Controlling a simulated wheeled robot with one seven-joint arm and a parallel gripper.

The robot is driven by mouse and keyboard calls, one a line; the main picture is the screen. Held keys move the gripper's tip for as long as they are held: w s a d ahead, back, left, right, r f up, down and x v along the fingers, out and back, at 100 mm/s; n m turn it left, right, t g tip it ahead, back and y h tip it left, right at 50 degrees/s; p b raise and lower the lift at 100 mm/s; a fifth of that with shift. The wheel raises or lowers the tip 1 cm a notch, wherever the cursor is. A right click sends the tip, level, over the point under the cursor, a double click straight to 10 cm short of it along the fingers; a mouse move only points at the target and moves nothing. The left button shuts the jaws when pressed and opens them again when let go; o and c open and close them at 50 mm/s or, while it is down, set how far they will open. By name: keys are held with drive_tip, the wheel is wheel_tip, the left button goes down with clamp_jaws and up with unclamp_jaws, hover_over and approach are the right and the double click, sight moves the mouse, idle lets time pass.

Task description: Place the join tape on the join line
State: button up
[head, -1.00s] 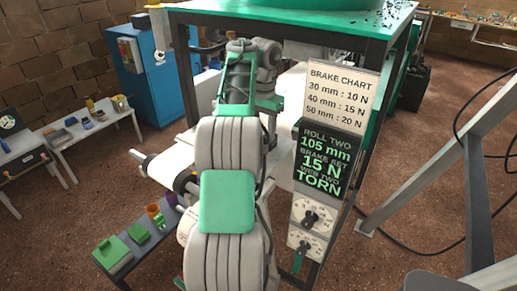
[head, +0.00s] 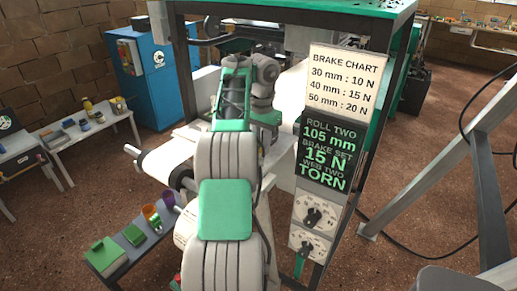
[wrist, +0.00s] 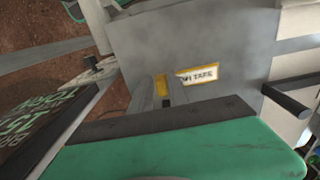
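The join tape (wrist: 203,75) shows in the wrist view as a small white piece with a yellow edge and dark lettering, of which only the end reads clearly. My gripper (wrist: 160,92) has its two grey fingers at the left end of the tape. One finger hides the start of the lettering. A yellow patch shows in the gap between the fingers. I cannot tell whether they are shut on the tape or just in front of it. In the head view my own arm hides the gripper and the tape. I cannot make out the join line.
A grey sheet-like surface (wrist: 215,35) lies behind the tape. The brake chart (head: 344,88) and dark sign (head: 329,155) hang on the machine frame at right, above dials (head: 314,213).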

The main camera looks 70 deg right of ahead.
clamp_jaws()
idle(0.3)
